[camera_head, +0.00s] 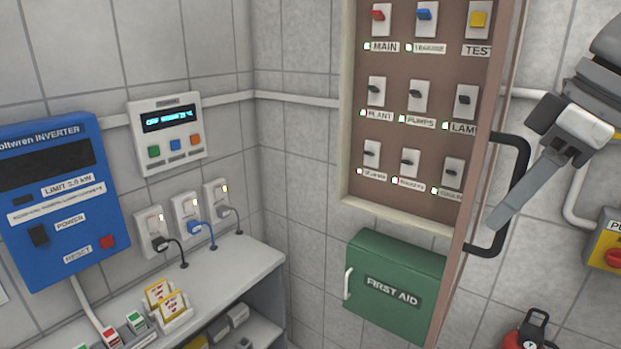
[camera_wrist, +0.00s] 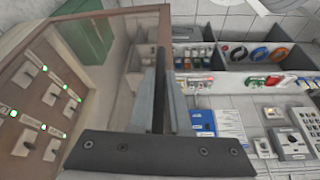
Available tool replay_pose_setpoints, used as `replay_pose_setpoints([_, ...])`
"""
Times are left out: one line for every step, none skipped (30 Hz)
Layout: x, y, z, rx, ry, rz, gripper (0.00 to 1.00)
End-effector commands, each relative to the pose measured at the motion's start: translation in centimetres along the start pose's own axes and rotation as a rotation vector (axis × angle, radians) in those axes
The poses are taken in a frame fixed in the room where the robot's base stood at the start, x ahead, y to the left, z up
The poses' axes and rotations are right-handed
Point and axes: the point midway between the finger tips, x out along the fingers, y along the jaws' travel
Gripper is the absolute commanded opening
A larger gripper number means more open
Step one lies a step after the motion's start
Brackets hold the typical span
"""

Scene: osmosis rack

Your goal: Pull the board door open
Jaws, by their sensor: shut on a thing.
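The board (camera_head: 420,190) is a brown panel in a pale frame, with several labelled switches; it also shows at the left of the wrist view (camera_wrist: 28,105). Its door (camera_head: 468,225) stands open, swung out from the wall and seen nearly edge-on in the head view. In the wrist view the door shows a brown rim (camera_wrist: 95,14). A black bar handle (camera_head: 520,150) is on the door's right side. My gripper (camera_head: 494,222) is shut on this handle, its grey fingers crossing the bar. The exact contact is partly hidden by the fingers.
A green first aid box (camera_head: 395,290) hangs below the board, behind the door's lower edge. A yellow switch box (camera_head: 607,245) is on the wall at right, with a red extinguisher (camera_head: 530,330) below. A blue inverter (camera_head: 50,200) and a shelf (camera_head: 235,265) are at left.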

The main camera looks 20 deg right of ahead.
Motion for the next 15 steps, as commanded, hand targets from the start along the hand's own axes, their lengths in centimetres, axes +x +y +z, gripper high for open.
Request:
replay_pose_setpoints([-0.3,0.3,0.5,0.003,0.001,0.0,0.0])
replay_pose_setpoints([-0.5,0.4,0.7,0.004,0.0,0.0,0.0])
replay_pose_setpoints([-0.6,0.7,1.1,0.005,0.0,0.001,0.0])
replay_pose_setpoints([-0.7,0.8,1.4,0.005,0.0,0.001,0.0])
replay_pose_setpoints([-0.8,1.0,1.7,0.005,0.0,0.001,0.0])
replay_pose_setpoints([-1.0,1.2,2.1,0.006,0.0,0.001,0.0])
replay_pose_setpoints([-1.1,1.4,2.3,0.006,0.0,0.001,0.0])
replay_pose_setpoints([-1.2,1.5,2.6,0.005,0.0,0.001,0.0])
replay_pose_setpoints([-1.4,1.7,3.0,0.005,0.0,0.001,0.0])
replay_pose_setpoints([-1.4,1.8,3.2,0.006,0.0,0.0,0.0])
replay_pose_setpoints([-1.5,2.0,3.4,0.006,0.0,0.0,0.0])
replay_pose_setpoints([-1.6,2.1,3.7,0.006,0.0,0.0,0.0])
replay_pose_setpoints([-1.7,2.2,3.9,0.005,-0.001,0.0,0.0])
replay_pose_setpoints([-1.8,2.4,4.1,0.005,-0.001,0.0,0.0])
replay_pose_setpoints([-1.8,2.5,4.3,0.005,-0.001,0.0,0.0])
